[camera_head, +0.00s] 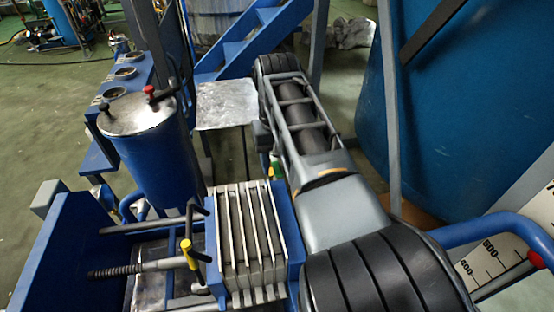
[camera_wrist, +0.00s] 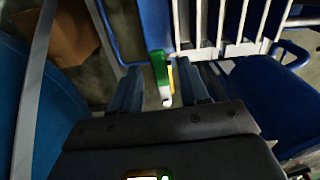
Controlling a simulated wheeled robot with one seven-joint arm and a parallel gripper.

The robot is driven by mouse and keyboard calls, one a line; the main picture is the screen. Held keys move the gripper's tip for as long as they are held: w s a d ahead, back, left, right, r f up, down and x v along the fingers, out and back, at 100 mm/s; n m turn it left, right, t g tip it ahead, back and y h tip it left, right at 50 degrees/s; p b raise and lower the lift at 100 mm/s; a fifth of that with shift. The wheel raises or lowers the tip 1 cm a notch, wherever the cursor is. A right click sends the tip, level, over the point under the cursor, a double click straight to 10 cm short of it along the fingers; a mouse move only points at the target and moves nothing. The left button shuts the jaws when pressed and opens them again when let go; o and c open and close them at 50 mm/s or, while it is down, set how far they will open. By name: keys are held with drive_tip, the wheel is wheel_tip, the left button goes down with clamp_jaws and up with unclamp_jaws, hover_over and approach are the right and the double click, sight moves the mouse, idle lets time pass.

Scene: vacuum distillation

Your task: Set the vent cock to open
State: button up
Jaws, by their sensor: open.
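No fitting is clearly labelled as the vent cock. A small green and yellow part (camera_wrist: 160,75) with a pale lower end shows between the fingers of my gripper (camera_wrist: 158,68) in the wrist view. The fingers are apart, one on each side of it; I cannot tell whether either touches it. In the head view a small green and yellow part (camera_head: 275,170) shows just left of my arm, while my gripper is hidden. A dark lever with a red knob (camera_head: 150,91) stands on the lid of the blue cylindrical vessel (camera_head: 150,150).
A plate press (camera_head: 250,235) with several pale plates stands in front, with a yellow-hubbed handle (camera_head: 187,248). A large blue tank (camera_head: 470,110) is close on the right, beside a grey post (camera_head: 388,110). Blue stairs (camera_head: 240,45) and a silver-topped stand (camera_head: 226,105) are behind.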

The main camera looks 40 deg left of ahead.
sight(276, 168)
wheel_tip(276, 168, up, 8)
drive_tip(key=shift+f+b, duration=0.1)
drive_tip(key=shift+b, duration=0.2)
idle(0.3)
drive_tip(key=shift+s, duration=0.1)
idle(0.3)
